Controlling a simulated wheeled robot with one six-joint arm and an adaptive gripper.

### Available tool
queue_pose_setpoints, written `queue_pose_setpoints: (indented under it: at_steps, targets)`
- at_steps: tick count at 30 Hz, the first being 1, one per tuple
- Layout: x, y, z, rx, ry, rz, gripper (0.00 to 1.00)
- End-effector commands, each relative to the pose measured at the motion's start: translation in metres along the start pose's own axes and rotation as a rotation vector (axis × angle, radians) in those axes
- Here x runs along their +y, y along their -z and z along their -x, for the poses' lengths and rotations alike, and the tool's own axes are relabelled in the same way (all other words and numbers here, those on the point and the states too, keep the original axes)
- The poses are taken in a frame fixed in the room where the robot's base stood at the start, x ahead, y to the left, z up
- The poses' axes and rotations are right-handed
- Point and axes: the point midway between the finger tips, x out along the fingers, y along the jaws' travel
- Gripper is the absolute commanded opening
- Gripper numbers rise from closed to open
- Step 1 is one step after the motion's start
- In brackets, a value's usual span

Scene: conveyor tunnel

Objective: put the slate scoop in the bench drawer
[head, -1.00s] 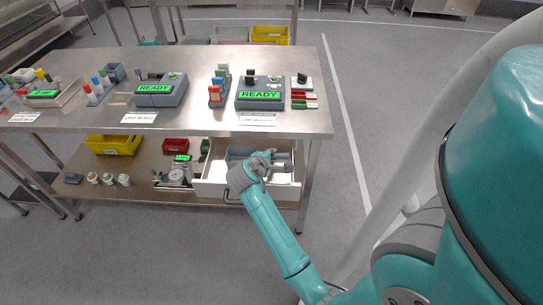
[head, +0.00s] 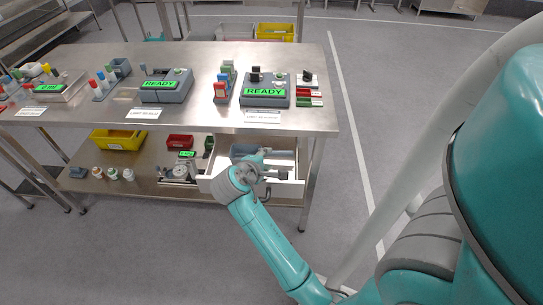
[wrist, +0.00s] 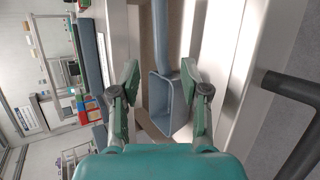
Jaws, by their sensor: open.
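The slate scoop (wrist: 173,104), a blue-grey rectangular bowl with a long handle, shows between my fingers in the wrist view. In the head view a blue-grey part of it (head: 243,151) shows inside the open bench drawer (head: 291,190), under the right end of the bench top. My gripper (wrist: 160,76) is open, with one finger on each side of the scoop and gaps beside it. In the head view my gripper (head: 268,172) is over the drawer's front part, and my wrist hides some of the drawer. Whether the scoop rests on the drawer floor is unclear.
The steel bench top (head: 200,119) overhangs the back of the drawer and carries grey READY boxes (head: 264,91) and coloured blocks. A dark drawer handle (wrist: 293,88) sticks out in front. A lower shelf holds a yellow bin (head: 118,139) and a red bin (head: 180,141). Floor to the right is clear.

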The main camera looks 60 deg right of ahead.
Motion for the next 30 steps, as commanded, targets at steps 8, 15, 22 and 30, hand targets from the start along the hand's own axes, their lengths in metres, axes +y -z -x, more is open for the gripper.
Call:
queue_pose_setpoints:
  at_steps: [8,15,22,30]
  targets:
    - [0.0,0.0,0.027,0.0,0.0,0.001,0.46]
    - [0.0,0.0,0.029,-0.001,0.0,0.0,0.46]
    - [0.0,0.0,0.029,0.0,0.0,0.0,0.46]
    - [0.0,0.0,0.029,0.0,0.0,0.0,0.46]
